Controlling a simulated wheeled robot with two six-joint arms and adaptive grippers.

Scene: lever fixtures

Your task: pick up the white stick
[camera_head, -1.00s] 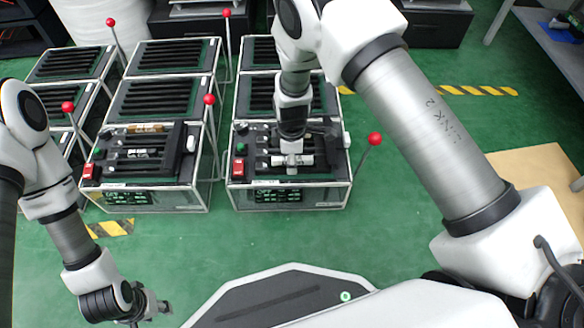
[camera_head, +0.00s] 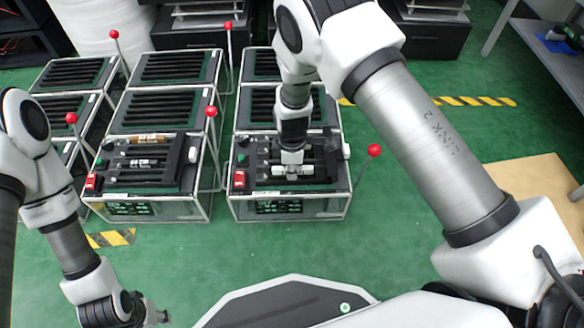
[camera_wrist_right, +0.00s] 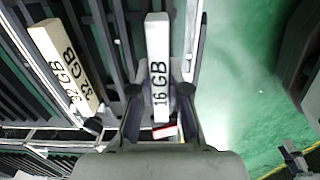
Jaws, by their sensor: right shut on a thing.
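The white stick (camera_wrist_right: 158,55), marked "16 GB", stands between the fingers of my right gripper (camera_wrist_right: 158,98) in the right wrist view. The gripper is shut on it. In the head view my right gripper (camera_head: 292,168) points down at the top front of the right-hand fixture (camera_head: 290,209), and the white stick (camera_head: 303,171) shows beside its fingertips. I cannot tell whether the stick is clear of its slot. My left gripper (camera_head: 154,314) hangs at the bottom left, away from the fixtures; its fingers are too small to judge.
A cream stick (camera_wrist_right: 63,65) marked "32 GB" lies left of the held one. The middle fixture (camera_head: 158,210) holds a tan stick (camera_head: 150,138) and a white one (camera_head: 150,162). Red-knobbed levers, such as the right one (camera_head: 374,151), rise beside the fixtures. Green floor in front is free.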

